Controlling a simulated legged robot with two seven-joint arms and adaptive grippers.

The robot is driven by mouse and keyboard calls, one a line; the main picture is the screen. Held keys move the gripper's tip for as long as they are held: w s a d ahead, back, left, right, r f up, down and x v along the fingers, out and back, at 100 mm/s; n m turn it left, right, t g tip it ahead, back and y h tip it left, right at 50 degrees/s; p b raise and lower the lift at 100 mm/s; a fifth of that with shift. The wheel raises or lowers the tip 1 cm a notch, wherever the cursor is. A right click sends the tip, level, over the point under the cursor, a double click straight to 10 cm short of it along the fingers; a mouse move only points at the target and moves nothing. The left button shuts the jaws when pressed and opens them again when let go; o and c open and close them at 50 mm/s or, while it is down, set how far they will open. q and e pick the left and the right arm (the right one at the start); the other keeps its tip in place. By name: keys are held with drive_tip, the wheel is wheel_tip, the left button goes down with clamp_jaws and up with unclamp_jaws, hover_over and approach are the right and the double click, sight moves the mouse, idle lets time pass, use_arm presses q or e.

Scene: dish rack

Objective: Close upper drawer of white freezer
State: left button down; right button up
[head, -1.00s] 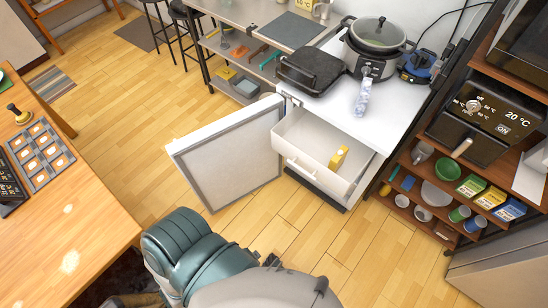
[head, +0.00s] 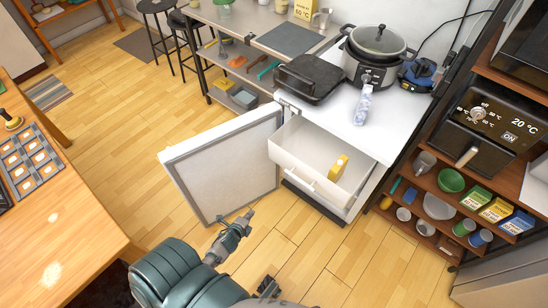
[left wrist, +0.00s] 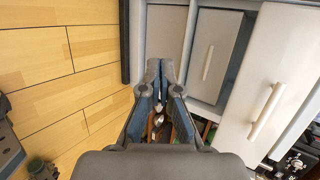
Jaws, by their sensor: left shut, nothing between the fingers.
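My left gripper (head: 246,217) is shut and empty, low in front of the open door and left of the drawer, apart from the drawer front. In the left wrist view its fingertips (left wrist: 166,66) are together. There the upper drawer front (left wrist: 285,75) with its handle (left wrist: 266,124) is at the right, beside another closed drawer (left wrist: 212,50). My right gripper (head: 268,287) shows only partly at the bottom.
A slow cooker (head: 375,55) and a black grill (head: 310,76) stand on the white top. A shelf (head: 430,205) with bowls, cups and boxes is at the right. A wooden table (head: 60,235) is at the left. The floor before the drawer is clear.

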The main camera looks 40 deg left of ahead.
sight(275, 151)
use_arm(q)
drive_tip(key=w+a+r+m+t+h+b, duration=0.2)
drive_tip(key=w+a+r+m+t, duration=0.15)
drive_tip(key=r+m, duration=0.55)
drive_tip(key=w+a+r+m+t+h+b, duration=0.25)
drive_tip(key=w+r+m, duration=0.35)
drive_tip(key=m, duration=0.5)
drive_tip(key=shift+t+y, duration=0.4)
drive_tip(key=shift+y, duration=0.05)
drive_tip(key=w, duration=0.4)
drive_tip(key=w+d, duration=0.1)
drive_tip(key=w, duration=0.2)
drive_tip(key=w+r, duration=0.1)
drive_tip(key=w, duration=0.3)
drive_tip(key=shift+w+d+b, duration=0.2)
drive_tip(key=shift+w+b, duration=0.1)
drive_tip(key=shift+b, duration=0.05)
drive_tip(key=shift+w+d, duration=0.2)
drive_tip(key=shift+w, duration=0.25)
drive_tip(key=shift+d+r, duration=0.1)
use_arm(e)
drive_tip(key=w+r+t, duration=0.1)
drive_tip(key=w+r, duration=0.1)
drive_tip(key=r, duration=0.5)
drive_tip(key=w+a+r+t, duration=0.1)
drive_tip(key=w+r+t, duration=0.1)
drive_tip(key=r, duration=0.5)
drive_tip(key=shift+w+a+r+y, duration=0.25)
drive_tip(key=shift+w+a+y, duration=0.05)
drive_tip(key=shift+w+y, duration=0.15)
